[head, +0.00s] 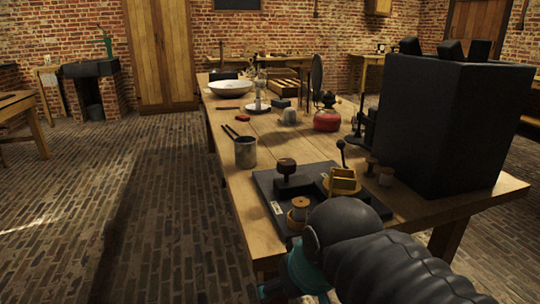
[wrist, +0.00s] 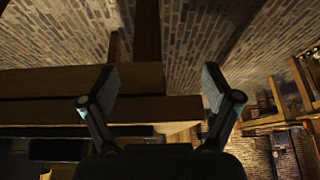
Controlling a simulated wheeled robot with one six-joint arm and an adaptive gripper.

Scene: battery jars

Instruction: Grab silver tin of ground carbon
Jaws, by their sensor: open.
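A grey metal tin (head: 245,152) stands upright on the wooden table in the head view, with dark sticks poking out of its top. A smaller pale grey container (head: 289,117) stands farther back. I cannot tell for certain which one holds ground carbon, as no label is readable. My gripper (wrist: 160,88) is open and empty in the wrist view, its two fingers wide apart. Neither container can be made out in the wrist view. In the head view my arm covers the near table corner and hides the gripper's fingertips.
The long wooden table (head: 228,127) runs away from me. A black board (head: 262,184) with a knob and spools lies near its front. A big black box (head: 455,135) stands at right. A red round vessel (head: 327,121) and white basin (head: 230,88) are farther back. The left floor is clear.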

